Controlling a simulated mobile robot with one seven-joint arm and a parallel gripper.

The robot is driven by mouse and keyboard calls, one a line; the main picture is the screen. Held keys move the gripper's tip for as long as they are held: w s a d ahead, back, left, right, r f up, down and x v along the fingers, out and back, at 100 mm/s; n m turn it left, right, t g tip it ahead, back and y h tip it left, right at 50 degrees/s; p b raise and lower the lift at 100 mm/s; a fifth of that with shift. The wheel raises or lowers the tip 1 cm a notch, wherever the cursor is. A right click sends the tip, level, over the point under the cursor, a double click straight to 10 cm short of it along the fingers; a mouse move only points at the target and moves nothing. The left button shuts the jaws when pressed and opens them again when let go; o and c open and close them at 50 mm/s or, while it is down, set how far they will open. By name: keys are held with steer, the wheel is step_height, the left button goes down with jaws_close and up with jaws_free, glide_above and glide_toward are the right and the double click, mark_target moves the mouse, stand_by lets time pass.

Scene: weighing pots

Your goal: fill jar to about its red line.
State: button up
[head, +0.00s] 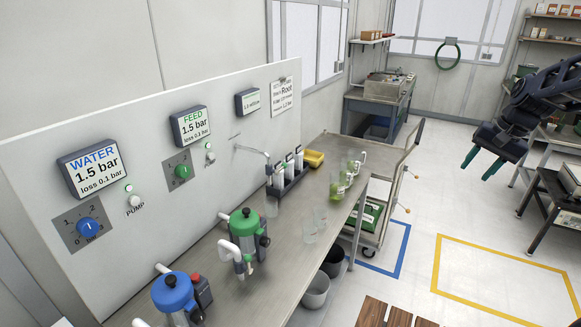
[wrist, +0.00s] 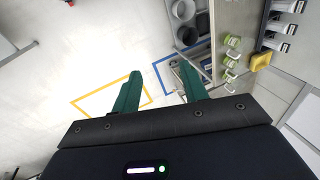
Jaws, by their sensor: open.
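I cannot make out a red line on any jar. My gripper (head: 481,165) is open and empty, high over the floor at the right, far from the jars. Its green fingers point down in the wrist view (wrist: 160,72).
The wall panel carries a WATER display (head: 92,165), a FEED display (head: 191,126), a blue knob (head: 88,228) and a green knob (head: 183,172). Green-topped (head: 243,224) and blue-topped (head: 174,291) canisters stand on the bench. A cart (head: 385,190) stands beyond. The yellow-outlined floor (head: 500,275) is clear.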

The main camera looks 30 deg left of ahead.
steer(key=w+a+f+g+y, duration=0.25)
steer(key=w+a, duration=0.25)
steer(key=a, duration=0.5)
steer(key=m+g+y, duration=0.9)
glide_toward(281, 169)
steer(key=w+d, duration=0.2)
steer(key=w, duration=0.3)
steer(key=x, duration=1)
steer(key=shift+s+a+f, duration=0.15)
steer(key=shift+a, duration=0.1)
steer(key=shift+t, duration=0.25)
steer(key=c, duration=0.9)
